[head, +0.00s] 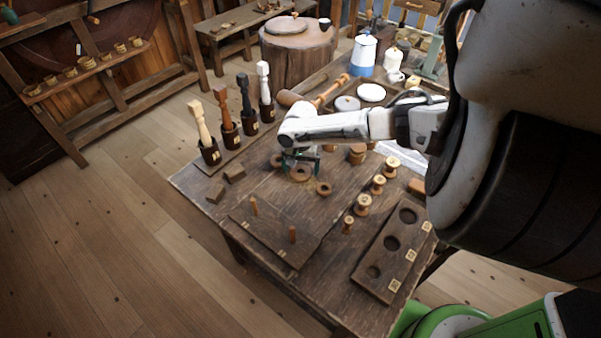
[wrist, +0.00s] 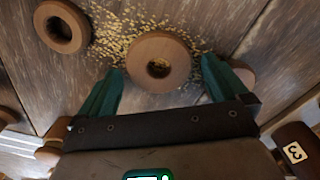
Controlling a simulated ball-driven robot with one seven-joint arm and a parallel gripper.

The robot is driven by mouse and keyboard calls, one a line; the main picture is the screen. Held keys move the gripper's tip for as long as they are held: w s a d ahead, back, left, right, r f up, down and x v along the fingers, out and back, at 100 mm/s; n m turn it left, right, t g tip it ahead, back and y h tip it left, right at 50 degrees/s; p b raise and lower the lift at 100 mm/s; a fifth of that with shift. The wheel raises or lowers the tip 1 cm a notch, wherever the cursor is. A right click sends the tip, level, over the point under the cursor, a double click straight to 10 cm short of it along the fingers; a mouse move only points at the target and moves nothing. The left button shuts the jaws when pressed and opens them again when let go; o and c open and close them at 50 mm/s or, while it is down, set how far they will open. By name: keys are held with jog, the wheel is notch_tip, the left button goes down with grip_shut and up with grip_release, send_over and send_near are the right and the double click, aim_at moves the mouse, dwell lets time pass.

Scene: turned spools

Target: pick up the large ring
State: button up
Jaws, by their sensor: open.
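The large ring (head: 299,174), a round brown wooden ring with a small hole, lies flat on the table below my gripper (head: 302,160). In the wrist view the large ring (wrist: 158,46) sits between the green fingertips, with a gap on each side. My gripper is open and empty. A smaller ring (head: 323,188) lies to the right and nearer in the head view; it shows at upper left in the wrist view (wrist: 50,38). Another round wooden piece (head: 277,160) lies to the left, partly hidden behind the right finger in the wrist view (wrist: 243,74).
Sawdust surrounds the large ring. A board with two pegs (head: 273,240) lies in front. A board with round recesses (head: 381,274) and several wooden spools (head: 363,204) stand to the right. Small blocks (head: 234,173) lie left; upright spindles in dark cups (head: 207,150) stand behind them.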

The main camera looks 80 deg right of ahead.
jog(key=shift+c, duration=0.2)
jog(key=c, duration=1)
jog(key=shift+r, duration=0.5)
notch_tip(320, 180, up, 2)
jog(key=shift+s+r, duration=0.1)
jog(key=shift+r, duration=0.1)
jog(key=s+a+r, duration=0.1)
jog(key=s+r, duration=0.2)
jog(key=s, duration=0.1)
jog(key=s+a+r, duration=0.1)
jog(key=s+r, duration=0.2)
jog(key=s, duration=0.2)
jog(key=s+a+r, duration=0.1)
jog(key=s+r, duration=0.2)
jog(key=s, duration=0.1)
jog(key=shift+s+a+r+b, duration=0.1)
jog(key=shift+s+r+b, duration=0.15)
jog(key=shift+b, duration=0.05)
